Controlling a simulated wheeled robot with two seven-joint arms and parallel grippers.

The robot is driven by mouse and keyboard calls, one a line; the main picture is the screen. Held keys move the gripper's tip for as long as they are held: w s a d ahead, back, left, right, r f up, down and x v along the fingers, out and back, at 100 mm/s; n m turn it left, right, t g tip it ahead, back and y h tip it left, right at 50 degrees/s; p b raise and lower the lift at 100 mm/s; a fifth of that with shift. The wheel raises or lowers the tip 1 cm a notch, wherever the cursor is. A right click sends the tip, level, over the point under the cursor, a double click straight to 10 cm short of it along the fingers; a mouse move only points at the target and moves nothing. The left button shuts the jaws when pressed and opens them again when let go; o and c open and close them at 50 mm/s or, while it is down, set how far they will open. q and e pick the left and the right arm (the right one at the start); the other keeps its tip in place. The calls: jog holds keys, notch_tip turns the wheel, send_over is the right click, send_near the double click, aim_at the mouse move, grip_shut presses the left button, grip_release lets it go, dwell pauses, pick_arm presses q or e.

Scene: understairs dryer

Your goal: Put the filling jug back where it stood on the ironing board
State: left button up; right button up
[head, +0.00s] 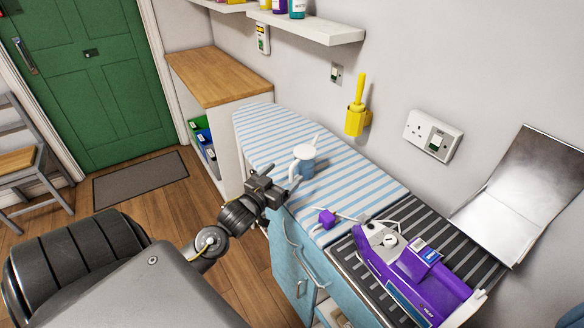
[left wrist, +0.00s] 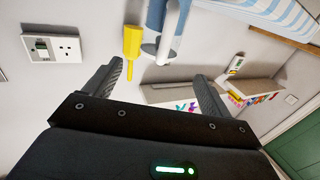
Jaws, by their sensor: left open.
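The filling jug (head: 306,169), light blue with a white top and a white handle, stands upright on the blue-and-white striped ironing board (head: 265,135). My left gripper (head: 282,184) is open, at the board's near edge just in front of the jug, on its handle side. In the left wrist view, which looks upside down, the jug (left wrist: 157,14) and its white handle show beyond the gap between the open fingers (left wrist: 160,85). Nothing is between the fingertips there. The jug's far side is hidden. My right gripper is not in view.
A purple steam iron (head: 415,270) lies on the dark ribbed rest at the board's right end. A small purple block (head: 327,218) with a white cord lies between it and the jug. A yellow brush (head: 357,110) hangs on the wall. The board's far left end is clear.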

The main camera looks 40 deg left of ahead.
pick_arm(q)
jog(key=s, duration=0.3)
jog(key=shift+s+d, duration=0.2)
jog(key=shift+s, duration=0.1)
dwell(0.4)
